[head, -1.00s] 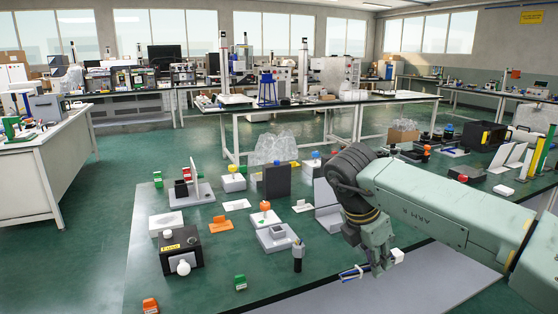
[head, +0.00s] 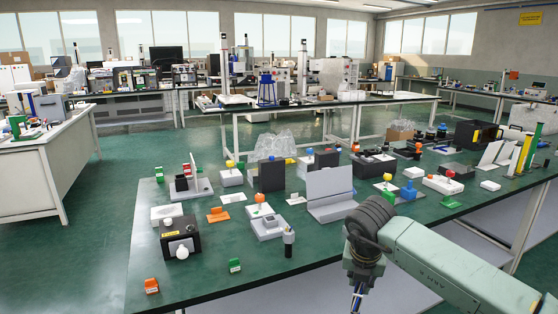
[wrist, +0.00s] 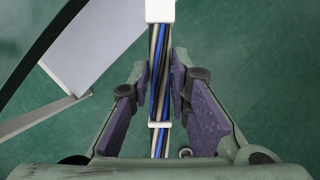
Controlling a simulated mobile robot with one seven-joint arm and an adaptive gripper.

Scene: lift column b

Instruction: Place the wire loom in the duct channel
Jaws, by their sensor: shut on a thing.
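The wire loom (wrist: 158,85) is a bundle of blue, black and grey wires with a white connector at the top of the wrist view and a white band lower down. My gripper (wrist: 158,92) is shut on it, with a purple-padded finger on each side. In the head view the loom (head: 357,297) hangs below my wrist at the bottom edge, in front of the table's near edge, and the frame cuts it off. The fingertips are hard to make out there. I cannot clearly pick out the duct channel in either view.
The green table (head: 215,270) holds a black box with a white knob (head: 180,238), a dark upright cylinder (head: 289,243), a grey angled panel unit (head: 329,190) and several small blocks. The table's front left is fairly clear. In the wrist view a pale panel (wrist: 92,45) lies below left, above green floor.

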